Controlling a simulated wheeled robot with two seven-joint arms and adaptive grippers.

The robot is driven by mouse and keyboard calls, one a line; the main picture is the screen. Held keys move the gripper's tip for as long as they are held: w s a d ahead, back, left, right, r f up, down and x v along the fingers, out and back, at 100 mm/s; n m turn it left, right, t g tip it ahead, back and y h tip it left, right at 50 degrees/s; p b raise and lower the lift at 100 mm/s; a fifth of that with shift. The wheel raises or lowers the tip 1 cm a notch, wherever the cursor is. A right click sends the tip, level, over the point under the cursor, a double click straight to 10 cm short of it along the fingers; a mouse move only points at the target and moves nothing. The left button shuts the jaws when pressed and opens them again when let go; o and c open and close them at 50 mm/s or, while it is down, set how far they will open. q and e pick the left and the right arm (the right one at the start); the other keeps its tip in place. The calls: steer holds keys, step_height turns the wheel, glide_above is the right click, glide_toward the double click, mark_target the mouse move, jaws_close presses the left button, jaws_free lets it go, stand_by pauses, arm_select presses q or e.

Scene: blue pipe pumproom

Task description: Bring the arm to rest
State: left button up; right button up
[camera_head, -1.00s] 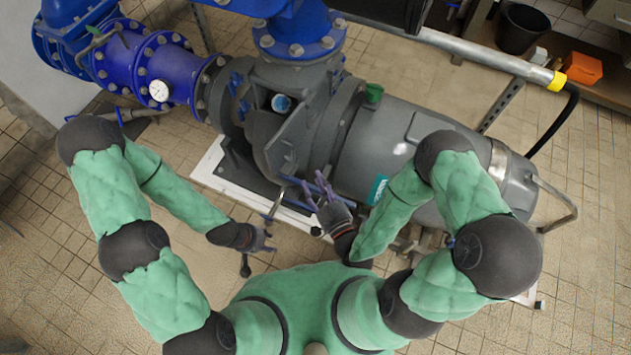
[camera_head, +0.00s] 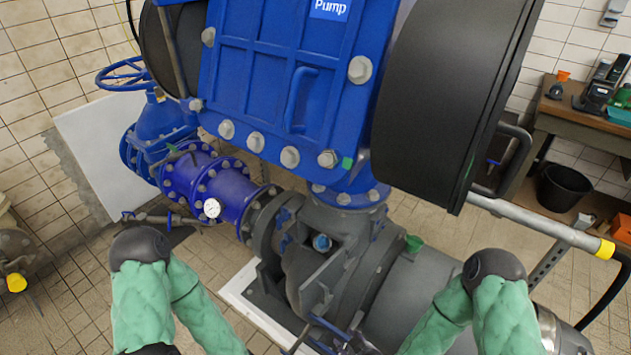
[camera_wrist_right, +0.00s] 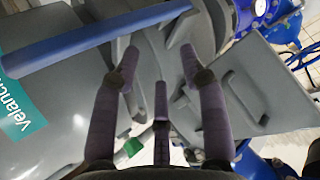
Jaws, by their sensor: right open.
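My right gripper (camera_head: 340,335) shows only in part at the bottom of the head view, in front of the grey pump casing (camera_head: 345,265). In the right wrist view my right gripper (camera_wrist_right: 160,65) has its purple fingers spread apart, with nothing between them. Grey pump metal lies beyond the fingertips. Both green-sleeved upper arms of mine enter at the bottom of the head view. My left gripper is out of the frame.
A blue pump housing (camera_head: 265,85) and a large black disc (camera_head: 450,90) fill the upper middle. A blue bar (camera_wrist_right: 95,45) crosses near the right fingers. A blue valve with a handwheel (camera_head: 133,75) stands left. A workbench (camera_head: 590,125) and black bucket (camera_head: 563,188) stand right.

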steer(key=s+f+m+g+p, duration=0.2)
steer(key=s+f+m+g, duration=0.1)
steer(key=s+g, duration=0.5)
steer(key=shift+s+d+m, duration=0.2)
steer(key=shift+s+m, duration=0.1)
steer(key=shift+s, duration=0.8)
